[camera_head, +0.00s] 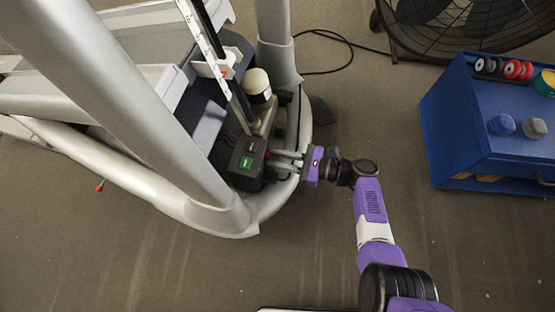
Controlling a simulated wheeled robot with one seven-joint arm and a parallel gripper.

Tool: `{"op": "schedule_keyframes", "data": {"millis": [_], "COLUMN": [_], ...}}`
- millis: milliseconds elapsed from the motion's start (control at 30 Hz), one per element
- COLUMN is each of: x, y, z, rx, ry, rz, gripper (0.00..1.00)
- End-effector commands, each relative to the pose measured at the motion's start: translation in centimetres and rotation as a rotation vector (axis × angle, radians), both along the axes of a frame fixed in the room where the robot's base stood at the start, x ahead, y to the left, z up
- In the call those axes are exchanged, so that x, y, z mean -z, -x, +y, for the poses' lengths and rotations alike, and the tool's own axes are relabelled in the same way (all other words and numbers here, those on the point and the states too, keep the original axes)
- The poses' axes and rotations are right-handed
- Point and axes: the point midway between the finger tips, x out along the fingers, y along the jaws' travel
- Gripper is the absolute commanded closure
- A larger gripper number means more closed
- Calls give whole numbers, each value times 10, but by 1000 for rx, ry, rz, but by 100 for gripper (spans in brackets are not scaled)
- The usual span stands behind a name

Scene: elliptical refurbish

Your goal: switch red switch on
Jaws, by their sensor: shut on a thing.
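The red switch (268,153) shows as a small bit of red at the right side of a black box (248,155) with a green label, low inside the grey elliptical machine's frame. Most of the switch is hidden by my fingers. My gripper (274,159) reaches in from the right over the curved base tube, its grey fingertips against the box's side. The fingers are shut on the red switch. The switch's on or off position is too small to tell.
Thick grey frame tubes (120,90) stand left of and above the box. A cream-topped cylinder (257,86) stands behind it. A blue cart (470,125) is at the right, with a fan (455,22) behind. The floor in front is clear.

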Motion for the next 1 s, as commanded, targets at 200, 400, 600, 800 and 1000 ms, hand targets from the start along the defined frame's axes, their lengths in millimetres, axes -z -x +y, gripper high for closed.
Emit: {"op": "schedule_keyframes", "data": {"millis": [200, 400, 600, 800, 1000], "x": [1, 1, 0, -1, -7], "y": [1, 1, 0, 1, 6], "z": [0, 0, 0, -6, -35], "rx": [1, 1, 1, 3, 6], "ry": [-1, -1, -1, -1, -1], "rz": [1, 1, 0, 0, 0], "gripper": [100, 57, 56, 56, 56]}}
